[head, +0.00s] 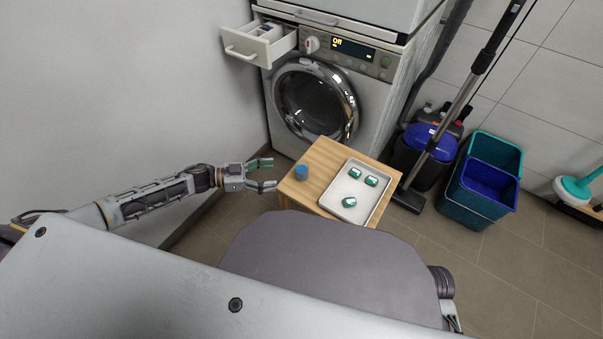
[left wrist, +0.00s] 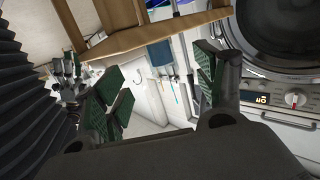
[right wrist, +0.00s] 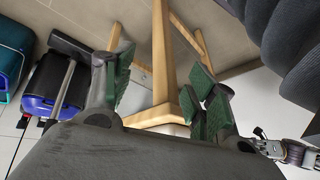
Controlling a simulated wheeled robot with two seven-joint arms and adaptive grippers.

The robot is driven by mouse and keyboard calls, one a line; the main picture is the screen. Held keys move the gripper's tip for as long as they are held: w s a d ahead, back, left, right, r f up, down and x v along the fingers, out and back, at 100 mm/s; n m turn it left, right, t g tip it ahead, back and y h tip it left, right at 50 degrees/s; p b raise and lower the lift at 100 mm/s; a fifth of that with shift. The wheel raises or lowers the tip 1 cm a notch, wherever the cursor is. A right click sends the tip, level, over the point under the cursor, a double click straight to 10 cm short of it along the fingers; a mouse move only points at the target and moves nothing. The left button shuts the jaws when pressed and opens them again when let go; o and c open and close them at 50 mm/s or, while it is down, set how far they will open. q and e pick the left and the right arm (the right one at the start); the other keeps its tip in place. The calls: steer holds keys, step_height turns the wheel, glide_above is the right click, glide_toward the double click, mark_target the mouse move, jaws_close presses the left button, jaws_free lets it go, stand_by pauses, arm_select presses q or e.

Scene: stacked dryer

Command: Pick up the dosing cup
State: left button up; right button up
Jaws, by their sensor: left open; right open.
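A small blue dosing cup (head: 301,172) stands upright on the left part of a small wooden table (head: 325,157). My left gripper (head: 270,174) is open and empty, just left of the table and the cup, with its fingers pointing right toward the cup. In the left wrist view the open left fingers (left wrist: 162,75) have nothing between them, and the cup does not show. My right gripper (right wrist: 152,75) is open and empty in the right wrist view, with wooden table legs beyond it. The cup does not show there either.
A light tray (head: 374,197) with several green-and-white pods (head: 354,173) covers the table's right part. The washing machine (head: 375,85) stands behind, its detergent drawer (head: 258,43) pulled out. A vacuum cleaner (head: 425,148) and a teal bucket (head: 499,152) stand to the right. A wall is at left.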

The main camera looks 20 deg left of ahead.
mark_target(297, 174)
arm_select(q)
steer(key=b+x, duration=0.1)
steer(key=x, duration=0.3)
steer(key=shift+w+d, duration=0.15)
steer(key=shift+d, duration=0.2)
arm_select(e)
steer(key=f, duration=0.3)
steer(key=shift+a+f+t, duration=0.15)
steer(key=shift+a+t, duration=0.15)
steer(key=shift+a, duration=0.05)
steer(key=shift+s, duration=0.1)
arm_select(q)
steer(key=shift+d, duration=0.1)
arm_select(e)
steer(key=shift+y, duration=0.3)
